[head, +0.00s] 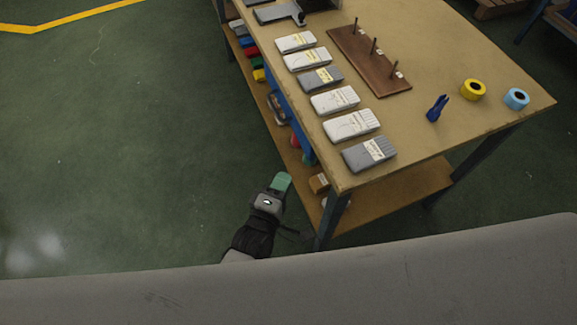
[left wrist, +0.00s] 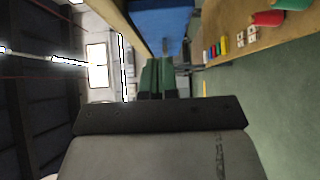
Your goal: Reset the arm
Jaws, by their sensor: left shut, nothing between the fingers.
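My left gripper (head: 281,182) shows in the head view low beside the near left corner of the workbench (head: 440,140). Its green fingertips are together, with nothing between them. The fingers also show in the left wrist view (left wrist: 157,76), shut and empty. The gripper is apart from the packs on the bench top. My right gripper is in neither view.
Several grey and white sock packs (head: 369,153) lie in a row along the bench's left edge. A brown board with pegs (head: 368,62), a blue tool (head: 437,108), a yellow tape roll (head: 473,90) and a light blue roll (head: 516,98) lie beyond. Open green floor (head: 120,140) is left.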

